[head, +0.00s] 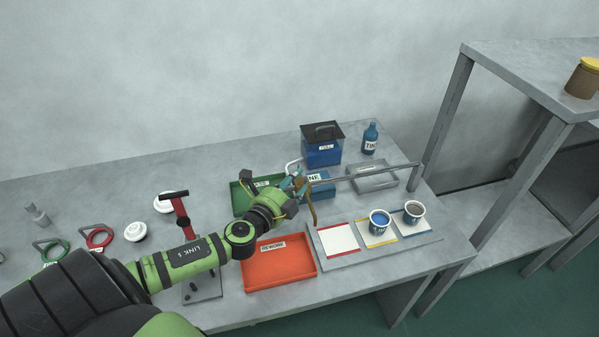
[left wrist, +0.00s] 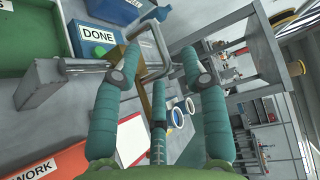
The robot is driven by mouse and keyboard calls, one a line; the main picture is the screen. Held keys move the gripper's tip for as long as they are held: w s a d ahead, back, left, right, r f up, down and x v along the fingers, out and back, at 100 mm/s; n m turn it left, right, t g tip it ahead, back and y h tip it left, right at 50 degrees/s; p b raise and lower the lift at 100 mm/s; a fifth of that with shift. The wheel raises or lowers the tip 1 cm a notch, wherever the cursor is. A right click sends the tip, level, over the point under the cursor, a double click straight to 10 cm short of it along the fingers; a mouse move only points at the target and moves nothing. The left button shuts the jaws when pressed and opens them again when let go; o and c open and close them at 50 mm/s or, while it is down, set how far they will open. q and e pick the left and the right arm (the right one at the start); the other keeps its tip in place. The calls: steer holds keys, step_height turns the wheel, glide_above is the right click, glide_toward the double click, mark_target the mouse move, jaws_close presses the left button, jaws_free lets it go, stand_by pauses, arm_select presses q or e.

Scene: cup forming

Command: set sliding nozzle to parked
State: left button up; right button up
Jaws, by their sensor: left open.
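The sliding nozzle seems to be the brown curved piece (head: 311,206) hanging at the near end of a grey horizontal rail (head: 375,170). My left gripper (head: 299,183) is at this end of the rail, close to the nozzle. My right gripper is not in view.
Two cups (head: 379,222) stand on coloured mats at the right. A lidded blue box (head: 322,153) and bottle (head: 370,138) stand behind. A shelf (head: 530,70) rises at right.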

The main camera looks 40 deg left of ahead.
mark_target(303, 174)
arm_select(q)
steer(key=w, duration=0.3)
steer(key=shift+w+a+f+p, duration=0.2)
steer(key=shift+w+p, duration=0.1)
steer(key=shift+w, duration=0.35)
steer(key=shift+w+f, duration=0.15)
steer(key=shift+w, duration=0.05)
jaws_close()
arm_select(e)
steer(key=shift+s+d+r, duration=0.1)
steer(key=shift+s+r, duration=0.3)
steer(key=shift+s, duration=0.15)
